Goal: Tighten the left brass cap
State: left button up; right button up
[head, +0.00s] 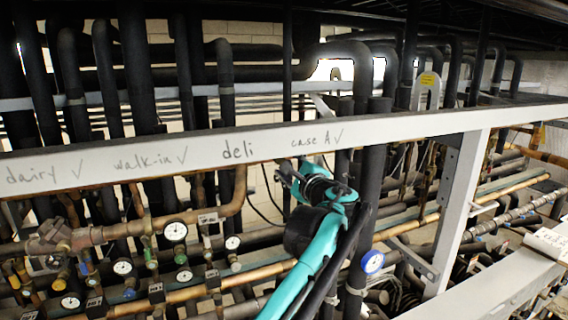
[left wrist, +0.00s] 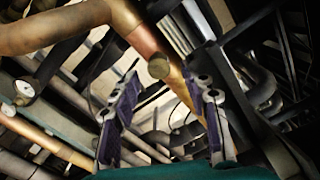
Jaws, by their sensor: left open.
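My left gripper (left wrist: 162,84) is open in the left wrist view, with one purple-and-grey finger on each side and nothing held between them. A round, dull brass-coloured stub (left wrist: 158,66), which looks like a cap, shows on a copper-brown pipe just beyond the fingertips. It lies roughly between the fingers and appears untouched. I cannot tell for certain that it is the left brass cap. My right gripper is not in view.
A white beam (head: 200,152) with handwritten labels crosses the head view. A white post (head: 460,210) stands right of my arm. Copper pipes (head: 240,190), gauges (head: 175,231) and a blue-rimmed gauge (head: 372,262) crowd the rack. Black insulated pipes (head: 373,165) leave little free room.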

pick_arm(q)
jog(key=v, duration=1)
jog(key=shift+s+a, duration=0.1)
